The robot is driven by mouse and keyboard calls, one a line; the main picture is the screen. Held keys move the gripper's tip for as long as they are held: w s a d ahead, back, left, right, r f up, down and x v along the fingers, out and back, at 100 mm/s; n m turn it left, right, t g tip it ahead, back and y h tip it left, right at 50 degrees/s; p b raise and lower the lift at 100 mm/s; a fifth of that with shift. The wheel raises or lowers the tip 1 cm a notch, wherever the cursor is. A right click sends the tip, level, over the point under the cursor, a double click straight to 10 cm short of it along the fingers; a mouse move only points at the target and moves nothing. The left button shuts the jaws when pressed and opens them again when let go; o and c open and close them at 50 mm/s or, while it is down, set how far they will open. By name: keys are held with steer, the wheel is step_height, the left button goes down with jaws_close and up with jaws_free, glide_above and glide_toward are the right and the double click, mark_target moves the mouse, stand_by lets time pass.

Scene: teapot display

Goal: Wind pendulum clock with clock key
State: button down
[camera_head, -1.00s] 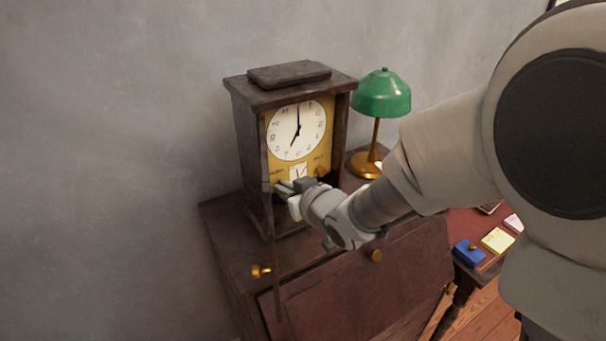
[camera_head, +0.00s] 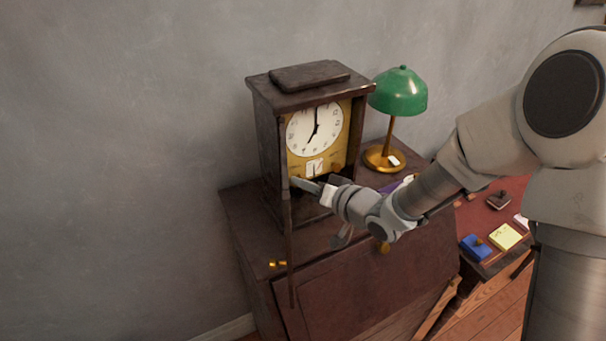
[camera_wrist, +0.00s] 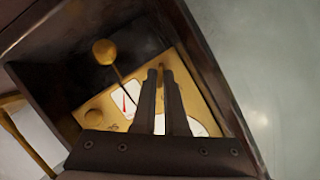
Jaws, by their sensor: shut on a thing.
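The dark wooden pendulum clock (camera_head: 268,140) stands upright on a desk, with a white dial (camera_head: 315,128) on a gold plate. A thin door edge (camera_head: 290,250) stands out from its front left, so the door is open. My gripper (camera_head: 300,184) reaches into the clock front, at the lower left of the gold plate. In the wrist view, my gripper's dark fingers (camera_wrist: 160,72) are nearly together at the plate. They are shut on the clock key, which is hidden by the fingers. The gold pendulum bob (camera_wrist: 105,52) and a small dial with a red needle (camera_wrist: 127,98) show beside them.
A green lamp (camera_head: 398,92) stands close to the clock's right. Its gold stem (camera_wrist: 28,138) shows in the wrist view. A lower table at right bears a blue item (camera_head: 475,247) and a yellow pad (camera_head: 505,237).

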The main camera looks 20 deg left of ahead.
steer(key=shift+w+f+m+g+y+p, duration=0.2)
steer(key=shift+m+y, duration=0.65)
steer(key=shift+m, duration=0.85)
steer(key=shift+s+f+m+g+y+p, duration=0.1)
steer(key=shift+m+y+p, duration=0.2)
steer(key=shift+m+y, duration=0.95)
steer(key=shift+w+f+m+g+y+p, duration=0.1)
steer(key=shift+m+y+p, duration=0.25)
steer(key=shift+m, duration=1.8)
steer(key=shift+s, duration=0.1)
steer(key=c, duration=1)
jaws_free()
steer(key=shift+d, duration=0.15)
